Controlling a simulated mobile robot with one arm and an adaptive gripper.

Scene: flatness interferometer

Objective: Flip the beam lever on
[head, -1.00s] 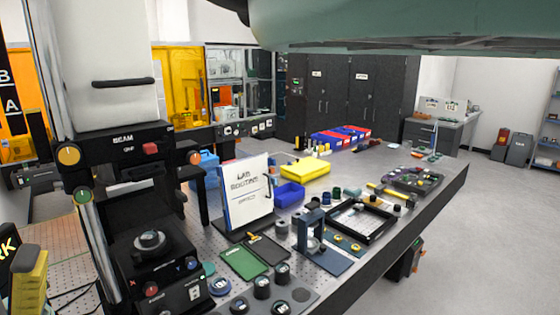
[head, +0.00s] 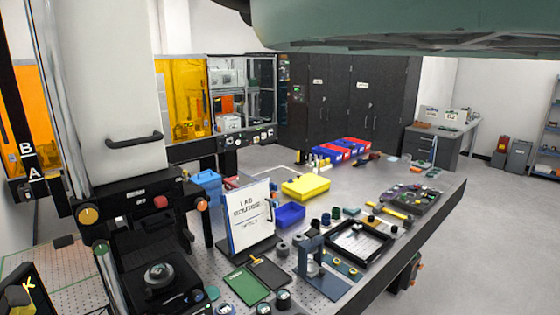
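The interferometer (head: 120,95) stands at the left, a tall pale housing with a black handle (head: 134,139) on its front. Below the housing, a black front panel (head: 128,207) carries a small red block (head: 161,202), which may be the beam lever; its on or off position cannot be told. An orange-yellow knob (head: 89,215) sits left of it and an orange knob (head: 202,205) right of it. A round dark part (head: 158,275) rests on the stage under the panel. My gripper is not in view.
The perforated bench right of the instrument holds a lab routine sign (head: 250,215), a blue bin (head: 289,215), a yellow bin (head: 305,187), a black tray (head: 359,242) and a small blue-grey stand (head: 312,262). Open floor (head: 480,245) lies to the right.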

